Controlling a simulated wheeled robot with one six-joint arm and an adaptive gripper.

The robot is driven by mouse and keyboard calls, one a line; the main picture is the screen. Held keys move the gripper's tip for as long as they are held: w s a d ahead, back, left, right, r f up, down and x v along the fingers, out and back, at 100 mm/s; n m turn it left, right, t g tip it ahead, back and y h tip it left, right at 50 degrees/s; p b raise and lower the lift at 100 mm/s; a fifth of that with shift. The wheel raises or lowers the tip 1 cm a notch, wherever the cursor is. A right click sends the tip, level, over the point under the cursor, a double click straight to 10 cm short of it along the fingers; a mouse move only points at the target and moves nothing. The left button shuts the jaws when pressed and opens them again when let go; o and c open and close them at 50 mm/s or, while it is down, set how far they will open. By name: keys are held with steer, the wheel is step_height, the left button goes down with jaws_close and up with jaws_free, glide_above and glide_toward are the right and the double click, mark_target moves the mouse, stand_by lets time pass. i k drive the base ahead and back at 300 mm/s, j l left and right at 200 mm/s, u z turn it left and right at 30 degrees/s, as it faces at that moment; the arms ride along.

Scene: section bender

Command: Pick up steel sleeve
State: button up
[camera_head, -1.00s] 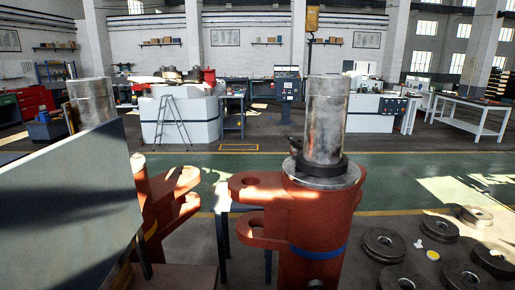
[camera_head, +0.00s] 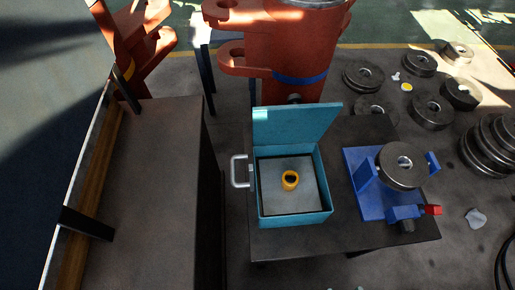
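A small yellow-orange ring-shaped piece (camera_head: 291,180) with a dark hole sits inside an open teal box (camera_head: 295,219), on its pale grey floor. It may be the steel sleeve, but its colour is not steel. The box's lid (camera_head: 293,125) stands raised at the back, and a light handle (camera_head: 239,171) sticks out on its left. The box rests on a dark table (camera_head: 355,236). My gripper is not in view.
A blue fixture (camera_head: 375,205) holding a dark steel disc (camera_head: 403,166) stands on the table's right side. A dark cabinet (camera_head: 150,190) is at left. Red machine columns (camera_head: 300,50) rise behind. Several steel rolls (camera_head: 433,110) lie on the floor at right.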

mark_target(291, 175)
steer(key=k+z, duration=0.7)
steer(key=k+j+u, duration=0.3)
steer(key=j+u, duration=0.1)
steer(key=u, duration=0.4)
